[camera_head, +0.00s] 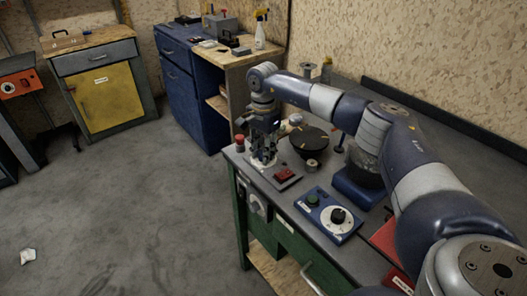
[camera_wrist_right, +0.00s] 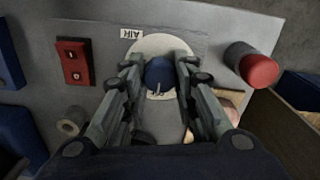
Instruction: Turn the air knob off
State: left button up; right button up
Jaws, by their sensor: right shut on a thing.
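The air knob (camera_wrist_right: 159,74) is dark blue and sits on a round white dial (camera_wrist_right: 160,43), beside an "AIR" label (camera_wrist_right: 131,34), in the right wrist view. My right gripper (camera_wrist_right: 160,80) points down at the panel with one finger on each side of the knob, shut on it. In the head view my right gripper (camera_head: 264,158) is over the near left corner of the bench, and its fingers hide the knob; a bit of white dial shows below them. My left gripper is in neither view.
A red switch box (camera_head: 284,175) and a red button (camera_head: 240,140) flank the gripper; both show in the wrist view as the switch box (camera_wrist_right: 74,62) and button (camera_wrist_right: 258,70). A black disc (camera_head: 309,141) and blue control box (camera_head: 327,214) are on the bench.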

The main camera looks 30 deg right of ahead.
jog(key=shift+w+r+n, duration=0.1)
jog(key=shift+r+n, duration=0.05)
jog(key=shift+n, duration=0.15)
dwell(0.4)
jog(key=o, duration=1)
jog(key=shift+o, duration=0.4)
notch_tip(320, 180, up, 12)
jog(key=shift+f, duration=0.2)
